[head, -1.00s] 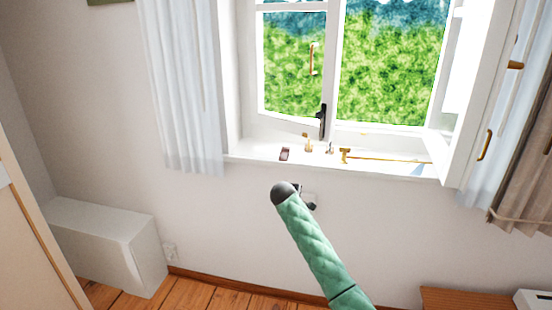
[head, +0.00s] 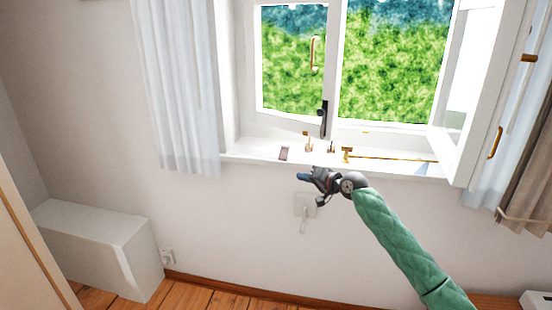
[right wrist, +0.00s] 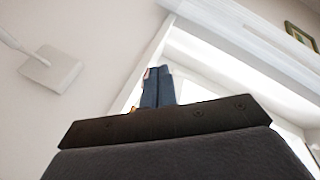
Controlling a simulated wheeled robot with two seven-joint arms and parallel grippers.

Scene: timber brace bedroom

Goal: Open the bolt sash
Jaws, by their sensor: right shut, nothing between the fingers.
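The window's left sash (head: 331,60) stands in the frame, with a brass handle (head: 315,53) on its pane side and a dark bolt (head: 322,116) low on its stile. It looks shut. The right sash (head: 478,90) is swung open into the room, with a brass handle (head: 495,143). My right gripper (head: 303,178) is just below the sill, pointing left, below the bolt and apart from it. Its blue fingers, together and empty, show in the right wrist view (right wrist: 157,88). My left gripper is not in view.
A wall plate (head: 303,208) with a hanging rod is below my gripper. A pale curtain (head: 180,90) hangs left. A white box (head: 95,250) stands on the floor.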

